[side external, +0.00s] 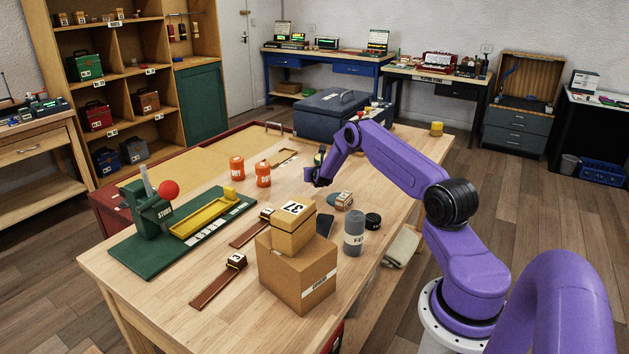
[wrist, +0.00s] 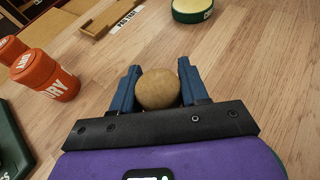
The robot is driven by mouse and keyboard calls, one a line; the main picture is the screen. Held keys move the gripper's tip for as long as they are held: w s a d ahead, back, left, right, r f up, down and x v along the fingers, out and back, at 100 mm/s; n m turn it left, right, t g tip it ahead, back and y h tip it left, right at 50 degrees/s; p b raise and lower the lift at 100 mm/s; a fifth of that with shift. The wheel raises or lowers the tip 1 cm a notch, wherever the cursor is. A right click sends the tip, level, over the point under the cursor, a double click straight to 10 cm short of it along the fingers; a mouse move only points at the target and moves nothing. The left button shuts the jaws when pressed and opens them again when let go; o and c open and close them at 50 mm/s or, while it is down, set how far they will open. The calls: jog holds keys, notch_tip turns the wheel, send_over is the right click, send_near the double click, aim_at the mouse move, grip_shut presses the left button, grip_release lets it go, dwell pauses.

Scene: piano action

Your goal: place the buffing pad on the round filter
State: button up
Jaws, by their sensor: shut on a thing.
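The buffing pad (wrist: 158,89) is a round tan piece between the blue fingers of my gripper (wrist: 162,88) in the wrist view. My gripper (side external: 318,181) is shut on it, above the table in the side view, where the pad is hardly visible. A round green-sided piece with a pale yellow top (wrist: 193,8), which looks like the round filter, lies ahead of the fingers at the top edge of the wrist view. In the side view it is partly hidden behind my gripper (side external: 320,155). The pad and this piece are apart.
Two orange bottles (side external: 237,168) (side external: 263,174) stand left of my gripper. A labelled wooden tray (side external: 283,157) lies beyond.

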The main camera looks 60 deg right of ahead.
jog(key=shift+f, duration=1.55)
jog(key=shift+f, duration=0.15)
jog(key=o, duration=1)
jog(key=shift+o, duration=0.2)
jog(key=shift+r, duration=0.2)
jog(key=shift+v, duration=5.95)
